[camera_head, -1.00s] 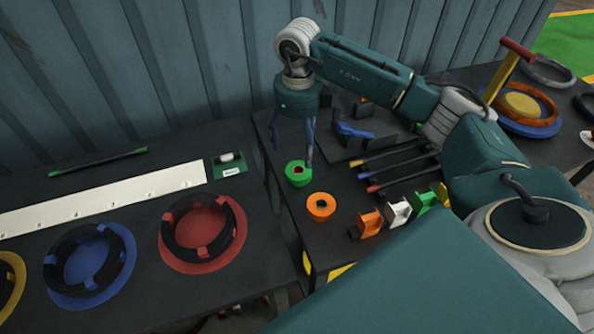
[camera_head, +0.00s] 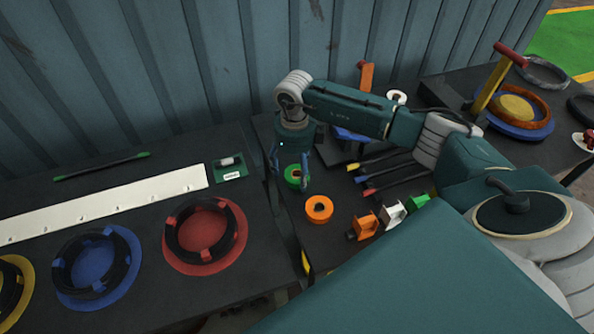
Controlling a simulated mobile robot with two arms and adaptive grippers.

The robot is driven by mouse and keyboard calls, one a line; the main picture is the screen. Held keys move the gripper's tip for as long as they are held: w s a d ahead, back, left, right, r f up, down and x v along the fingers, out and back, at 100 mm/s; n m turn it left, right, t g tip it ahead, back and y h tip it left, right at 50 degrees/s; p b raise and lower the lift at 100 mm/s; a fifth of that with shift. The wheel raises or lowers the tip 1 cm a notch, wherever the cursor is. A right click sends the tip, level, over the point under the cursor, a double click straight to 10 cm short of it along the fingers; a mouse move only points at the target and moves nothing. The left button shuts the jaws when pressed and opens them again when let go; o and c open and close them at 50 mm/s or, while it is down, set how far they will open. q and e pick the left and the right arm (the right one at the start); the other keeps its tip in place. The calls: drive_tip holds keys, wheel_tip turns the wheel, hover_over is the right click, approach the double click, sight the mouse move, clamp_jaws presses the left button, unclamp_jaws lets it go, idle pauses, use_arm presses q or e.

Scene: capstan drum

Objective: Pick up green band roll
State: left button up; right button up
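The green band roll (camera_head: 291,175) stands on the dark table, just left of centre in the head view. My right gripper (camera_head: 290,176) points down over it, with its blue fingers apart. One finger is to the left of the roll and the other is at its right side. The right finger covers part of the roll. I cannot tell whether either finger touches it. My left gripper is not in the view.
An orange roll (camera_head: 319,209) stands close in front of the green one. Orange, white and green holders (camera_head: 364,225) and several dark rods (camera_head: 388,178) are to the right. A red ring base (camera_head: 236,243) lies on the left table. A corrugated wall is behind.

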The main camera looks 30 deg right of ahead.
drive_tip(key=c, duration=0.9)
drive_tip(key=shift+r, duration=0.1)
